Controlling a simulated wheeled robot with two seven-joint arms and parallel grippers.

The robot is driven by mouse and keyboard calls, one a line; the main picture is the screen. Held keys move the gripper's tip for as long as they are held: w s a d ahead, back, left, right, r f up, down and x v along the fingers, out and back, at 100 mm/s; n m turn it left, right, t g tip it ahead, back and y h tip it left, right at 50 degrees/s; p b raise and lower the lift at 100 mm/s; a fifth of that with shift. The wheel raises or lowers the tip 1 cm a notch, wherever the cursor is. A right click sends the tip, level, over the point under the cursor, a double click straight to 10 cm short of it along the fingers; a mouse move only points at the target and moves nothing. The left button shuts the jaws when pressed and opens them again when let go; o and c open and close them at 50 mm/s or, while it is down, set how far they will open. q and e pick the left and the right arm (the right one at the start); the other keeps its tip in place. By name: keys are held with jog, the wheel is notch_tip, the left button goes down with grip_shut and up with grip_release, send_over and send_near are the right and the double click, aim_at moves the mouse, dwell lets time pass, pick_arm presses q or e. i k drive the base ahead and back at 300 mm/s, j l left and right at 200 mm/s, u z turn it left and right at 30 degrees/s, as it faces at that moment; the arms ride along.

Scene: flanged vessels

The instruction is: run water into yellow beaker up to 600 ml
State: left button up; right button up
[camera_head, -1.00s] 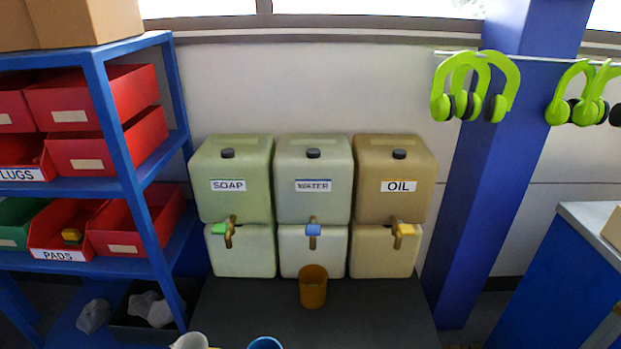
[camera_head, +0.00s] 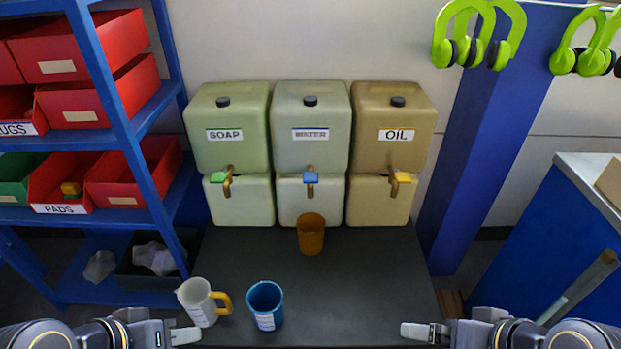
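An amber-yellow beaker (camera_head: 311,234) stands upright on the dark tabletop, in front of the middle container and below its blue tap (camera_head: 311,178). That container (camera_head: 310,135) has a blurred label, which reads WATER in the earlier view. I cannot see the beaker's contents or any volume marks on it. No stream shows at the tap. My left gripper (camera_head: 158,325) is at the bottom left, with its fingers apart and empty. My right gripper (camera_head: 455,322) is at the bottom right, also with its fingers apart and empty. Both are well away from the beaker.
A white jug with a yellow handle (camera_head: 200,302) and a blue beaker (camera_head: 265,305) stand at the table's near left. SOAP (camera_head: 226,135) and OIL (camera_head: 395,135) containers flank the middle one. A blue shelf (camera_head: 110,90) is at left, a blue pillar at right. The table's right side is clear.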

aim_at(309, 177)
jog(key=i+u, duration=0.1)
jog(key=u, duration=0.35)
jog(key=i+u, duration=0.15)
jog(key=u, duration=0.3)
jog(key=l+u, duration=0.15)
jog(key=u, duration=0.3)
jog(key=i, duration=0.05)
